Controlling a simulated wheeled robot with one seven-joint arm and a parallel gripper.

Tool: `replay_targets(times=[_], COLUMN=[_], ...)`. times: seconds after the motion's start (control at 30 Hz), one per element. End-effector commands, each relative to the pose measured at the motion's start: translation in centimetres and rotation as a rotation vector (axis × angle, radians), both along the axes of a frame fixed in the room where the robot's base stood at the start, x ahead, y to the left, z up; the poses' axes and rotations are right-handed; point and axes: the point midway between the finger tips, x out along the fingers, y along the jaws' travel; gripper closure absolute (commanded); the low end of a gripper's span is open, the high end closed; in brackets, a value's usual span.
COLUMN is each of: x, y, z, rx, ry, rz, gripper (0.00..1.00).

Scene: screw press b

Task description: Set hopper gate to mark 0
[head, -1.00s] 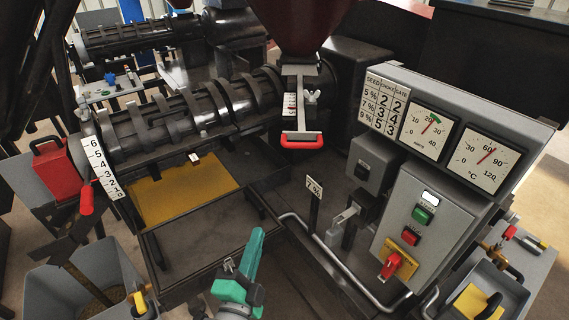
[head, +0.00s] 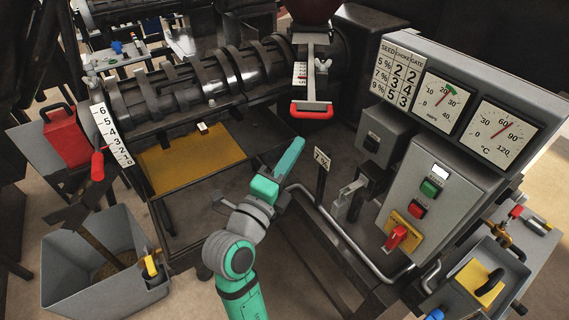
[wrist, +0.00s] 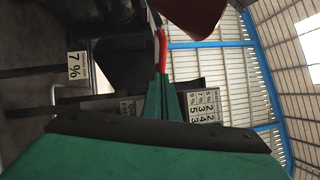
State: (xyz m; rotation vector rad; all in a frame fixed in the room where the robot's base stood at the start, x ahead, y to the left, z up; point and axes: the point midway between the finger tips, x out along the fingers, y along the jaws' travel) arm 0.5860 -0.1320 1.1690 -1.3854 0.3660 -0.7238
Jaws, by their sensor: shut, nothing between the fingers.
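The hopper gate is a flat grey slide under the dark red hopper (head: 314,10), with a red handle (head: 312,111) at its front end. Its slide is drawn out toward me. A small white mark scale (head: 300,72) lies beside the slide, its figures too small to read. My green gripper (head: 298,145) is shut and empty, pointing up toward the handle from below and apart from it in the head view. In the wrist view the red handle (wrist: 161,48) shows just beyond the fingertips (wrist: 163,75); the gap is hard to judge.
A control panel (head: 430,195) with gauges and a seed/choke/gate card (head: 398,75) stands at right. A 7 % sign (head: 321,158) and a curved grey rail (head: 345,235) stand near my arm. The screw barrel and yellow tray (head: 190,160) are left.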

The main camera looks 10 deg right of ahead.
Motion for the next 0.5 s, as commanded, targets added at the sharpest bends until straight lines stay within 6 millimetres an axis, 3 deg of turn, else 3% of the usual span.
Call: replay_targets(times=[0.13,0.3,0.5], x=[2.0,4.2,5.4], y=[-1.8,-1.4,-1.2], z=[0.6,1.2,1.4], rx=[0.000,-0.002,-0.001], ry=[-0.002,-0.001,-0.001], rz=[-0.002,-0.001,0.000], gripper=[1.00,1.00,1.00])
